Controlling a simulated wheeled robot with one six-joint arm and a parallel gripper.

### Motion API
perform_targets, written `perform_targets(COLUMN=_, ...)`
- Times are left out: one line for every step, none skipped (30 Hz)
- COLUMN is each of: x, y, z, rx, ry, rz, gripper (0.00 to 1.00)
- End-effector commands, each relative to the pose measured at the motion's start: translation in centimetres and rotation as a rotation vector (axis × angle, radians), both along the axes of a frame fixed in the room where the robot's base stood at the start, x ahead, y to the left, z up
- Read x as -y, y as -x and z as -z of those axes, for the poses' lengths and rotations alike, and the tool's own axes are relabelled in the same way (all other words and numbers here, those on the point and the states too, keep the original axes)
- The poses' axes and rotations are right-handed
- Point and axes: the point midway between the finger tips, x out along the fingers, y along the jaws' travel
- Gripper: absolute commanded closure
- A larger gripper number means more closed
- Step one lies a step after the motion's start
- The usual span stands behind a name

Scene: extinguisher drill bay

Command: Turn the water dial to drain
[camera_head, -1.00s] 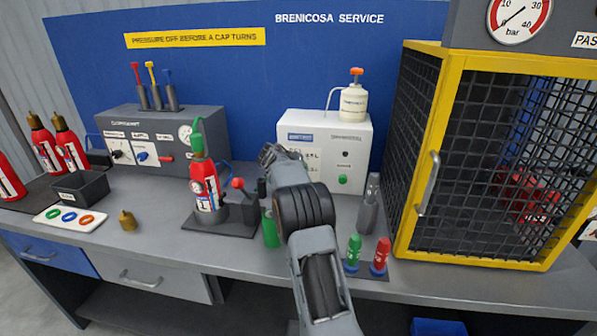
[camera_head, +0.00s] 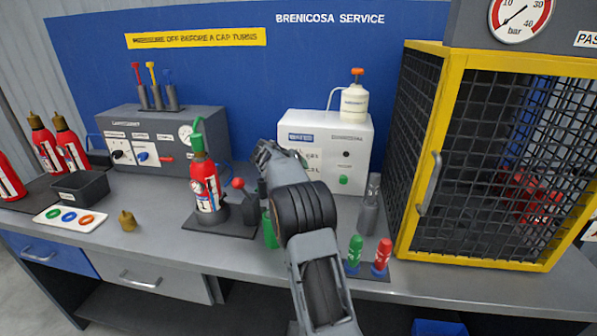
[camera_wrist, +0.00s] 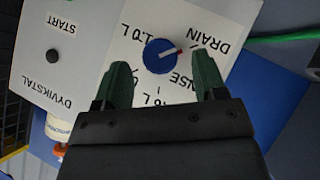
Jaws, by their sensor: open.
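The water dial (camera_wrist: 160,56) is a round blue knob with a red and white pointer on the face of a white machine (camera_head: 357,140). In the wrist view its pointer points right, towards the DRAIN label (camera_wrist: 210,38). Other labels around it include 1.0 L and a partly hidden one ending in NSE. My gripper (camera_wrist: 162,64) is open, its two green-tipped fingers on either side of the dial in this view. Whether they touch it I cannot tell. In the head view my gripper (camera_head: 266,152) is in front of the machine's left part, and the dial is hidden.
A red extinguisher (camera_head: 206,185) stands on a dark base left of my arm. A red lever (camera_head: 238,183) and a green bottle (camera_head: 269,230) are close to my arm. Green and red cartridges (camera_head: 382,256) stand at the right. A yellow-framed cage (camera_head: 400,240) bounds the right side.

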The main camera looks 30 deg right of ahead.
Motion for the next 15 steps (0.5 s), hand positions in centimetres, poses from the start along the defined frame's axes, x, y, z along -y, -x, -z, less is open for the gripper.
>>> perform_targets(x=-0.9, y=0.2, z=-0.7, rx=0.003, ry=0.001, rz=-0.003, gripper=0.35)
perform_targets(x=-1.4, y=0.4, z=-1.1, rx=0.004, ry=0.001, rz=-0.004, gripper=0.35)
perform_targets(x=-2.0, y=0.6, z=-1.6, rx=0.004, ry=0.001, rz=-0.003, gripper=0.35)
perform_targets(x=-2.5, y=0.8, z=-1.9, rx=0.003, ry=0.001, rz=-0.003, gripper=0.35)
perform_targets(x=-3.0, y=0.9, z=-2.3, rx=0.003, ry=0.000, rz=-0.004, gripper=0.35)
perform_targets(x=-3.6, y=1.2, z=-2.8, rx=0.004, ry=0.001, rz=-0.003, gripper=0.35)
perform_targets(x=-4.0, y=1.3, z=-3.2, rx=0.003, ry=0.000, rz=-0.002, gripper=0.35)
perform_targets(x=-4.4, y=1.5, z=-3.5, rx=0.004, ry=0.000, rz=-0.003, gripper=0.35)
perform_targets(x=-5.0, y=1.6, z=-3.9, rx=0.002, ry=0.000, rz=-0.003, gripper=0.35)
perform_targets(x=-5.4, y=1.8, z=-4.2, rx=0.002, ry=0.000, rz=-0.002, gripper=0.35)
perform_targets(x=-5.7, y=1.9, z=-4.5, rx=0.003, ry=0.000, rz=-0.002, gripper=0.35)
perform_targets(x=-6.1, y=2.1, z=-4.9, rx=0.002, ry=-0.001, rz=-0.002, gripper=0.35)
perform_targets(x=-6.4, y=2.2, z=-5.1, rx=0.002, ry=0.000, rz=-0.002, gripper=0.35)
perform_targets(x=-6.7, y=2.2, z=-5.3, rx=0.002, ry=0.000, rz=-0.002, gripper=0.35)
perform_targets(x=-7.0, y=2.3, z=-5.6, rx=0.003, ry=0.000, rz=-0.002, gripper=0.35)
